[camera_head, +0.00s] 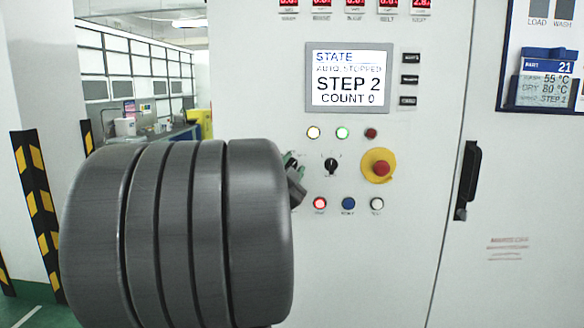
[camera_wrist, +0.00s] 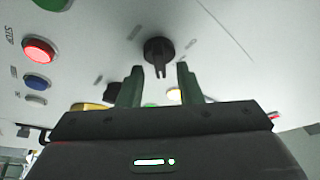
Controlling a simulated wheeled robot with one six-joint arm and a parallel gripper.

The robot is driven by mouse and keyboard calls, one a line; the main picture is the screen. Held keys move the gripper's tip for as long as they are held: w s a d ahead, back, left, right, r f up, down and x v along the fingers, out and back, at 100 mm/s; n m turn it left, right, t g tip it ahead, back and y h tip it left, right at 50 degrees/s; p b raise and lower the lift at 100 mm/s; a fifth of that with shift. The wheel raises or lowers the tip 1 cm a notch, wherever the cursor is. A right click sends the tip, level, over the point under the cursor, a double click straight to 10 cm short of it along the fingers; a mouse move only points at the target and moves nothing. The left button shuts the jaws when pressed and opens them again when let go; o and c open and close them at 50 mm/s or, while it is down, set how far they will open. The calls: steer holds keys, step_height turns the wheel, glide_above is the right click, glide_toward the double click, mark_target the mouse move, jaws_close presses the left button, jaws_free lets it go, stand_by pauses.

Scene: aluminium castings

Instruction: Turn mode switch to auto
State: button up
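A black rotary switch (camera_wrist: 158,50) sits on the pale panel in the wrist view, its narrow handle pointing down the picture. My gripper (camera_wrist: 160,76) is open, its two green fingers apart and empty. The switch lies just beyond the fingertips, roughly centred between them; I see no contact. In the head view my gripper (camera_head: 295,172) is at the panel, mostly behind my arm, and this switch is hidden. A second black switch (camera_head: 331,166) shows to its right. The screen (camera_head: 349,78) reads STATE, AUTO, STOPPED, STEP 2, COUNT 0.
A red emergency stop on a yellow base (camera_head: 378,166) is right of the second switch. Red (camera_head: 320,203), blue (camera_head: 348,203) and white (camera_head: 377,203) buttons lie below. Lamps (camera_head: 342,133) lie above. A black door handle (camera_head: 468,180) is farther right.

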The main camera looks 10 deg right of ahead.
steer(key=v, duration=1.3)
steer(key=shift+s+a+f+b, duration=0.15)
steer(key=shift+s+a+b, duration=0.1)
steer(key=shift+s+b, duration=0.1)
steer(key=shift+w, duration=0.1)
steer(key=x, duration=1.3)
steer(key=shift+w+d+r+p, duration=0.2)
steer(key=shift+w+d+p, duration=0.05)
steer(key=shift+p, duration=0.1)
